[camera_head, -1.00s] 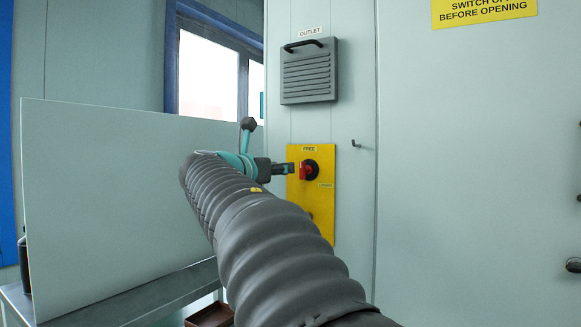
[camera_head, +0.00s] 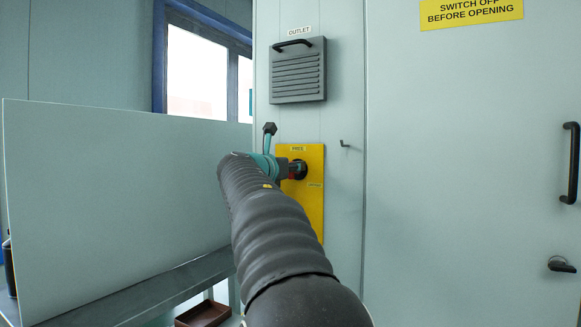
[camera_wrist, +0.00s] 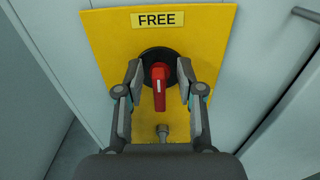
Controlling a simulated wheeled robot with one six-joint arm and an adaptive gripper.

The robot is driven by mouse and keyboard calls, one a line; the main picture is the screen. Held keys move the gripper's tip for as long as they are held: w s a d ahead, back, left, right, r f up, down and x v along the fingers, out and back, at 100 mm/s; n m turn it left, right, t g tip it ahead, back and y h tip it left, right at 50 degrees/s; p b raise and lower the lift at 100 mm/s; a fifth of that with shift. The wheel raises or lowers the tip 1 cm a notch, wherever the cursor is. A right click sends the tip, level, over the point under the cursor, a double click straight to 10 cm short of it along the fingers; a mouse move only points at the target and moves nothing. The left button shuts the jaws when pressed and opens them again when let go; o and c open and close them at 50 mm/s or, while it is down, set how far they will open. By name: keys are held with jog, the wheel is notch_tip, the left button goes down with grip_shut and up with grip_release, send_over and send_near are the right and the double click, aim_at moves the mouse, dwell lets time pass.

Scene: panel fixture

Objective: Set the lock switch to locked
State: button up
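The lock switch is a red knob (camera_wrist: 160,86) on a round black base (camera_wrist: 155,57), mounted on a yellow plate (camera_wrist: 215,30). In the wrist view the knob's handle points down, away from the FREE label (camera_wrist: 158,19) above it. My gripper (camera_wrist: 158,78) is open, with one finger on each side of the red handle and a visible gap to both. In the head view my gripper (camera_head: 287,170) is at the yellow plate (camera_head: 313,210) and largely covers the knob. A second small label sits right of the switch, too small to read.
A grey louvred outlet (camera_head: 298,75) is above the plate, with a small hook (camera_head: 345,144) to the right. A large pale panel (camera_head: 110,195) stands at left on a grey bench (camera_head: 150,285). A cabinet door handle (camera_head: 571,163) is at far right.

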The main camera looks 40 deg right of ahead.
grip_shut()
jog(key=m, duration=0.2)
jog(key=m+b, duration=0.1)
jog(key=shift+s+f+m, duration=0.1)
jog(key=shift+s+m, duration=0.1)
jog(key=shift+m, duration=0.2)
jog(key=shift+s+d+f+m+b, duration=0.15)
jog(key=shift+m+b, duration=1.05)
jog(key=shift+m, duration=1.15)
jog(key=shift+s+f+m+b, duration=0.15)
jog(key=shift+m+b, duration=1)
jog(key=shift+m, duration=1.15)
jog(key=shift+s+d+f+m+b, duration=0.15)
jog(key=shift+m+b, duration=1.05)
jog(key=shift+m, duration=1.15)
